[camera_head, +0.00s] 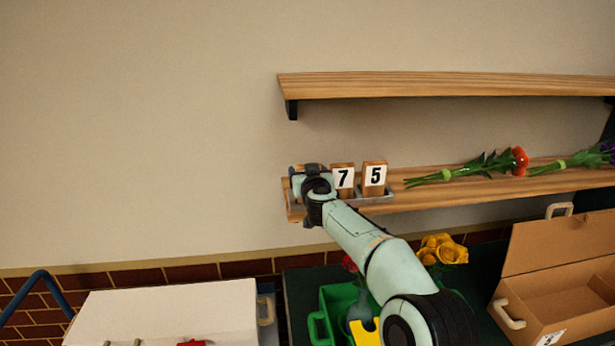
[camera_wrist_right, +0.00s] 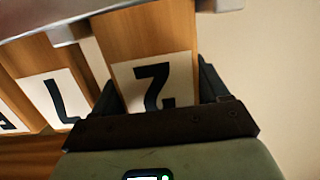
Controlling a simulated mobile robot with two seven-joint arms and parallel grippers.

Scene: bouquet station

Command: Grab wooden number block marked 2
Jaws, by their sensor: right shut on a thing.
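The wooden block marked 2 (camera_wrist_right: 152,75) shows upside down in the right wrist view, between the two fingers of my right gripper (camera_wrist_right: 160,92). The fingers are shut on its sides. In the head view my right gripper (camera_head: 311,178) is at the left end of the lower shelf and hides most or all of this block. The block marked 7 (camera_head: 343,180) stands just right of the gripper; it also shows in the right wrist view (camera_wrist_right: 52,92). The block marked 5 (camera_head: 375,178) stands right of the 7. My left gripper is not in view.
The blocks are in a metal holder (camera_head: 390,193) on the lower shelf (camera_head: 440,198). An upper shelf (camera_head: 440,86) runs above. A red flower (camera_head: 519,160) lies to the right. Below are a green crate (camera_head: 325,318), yellow flowers (camera_head: 442,250) and an open cardboard box (camera_head: 560,285).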

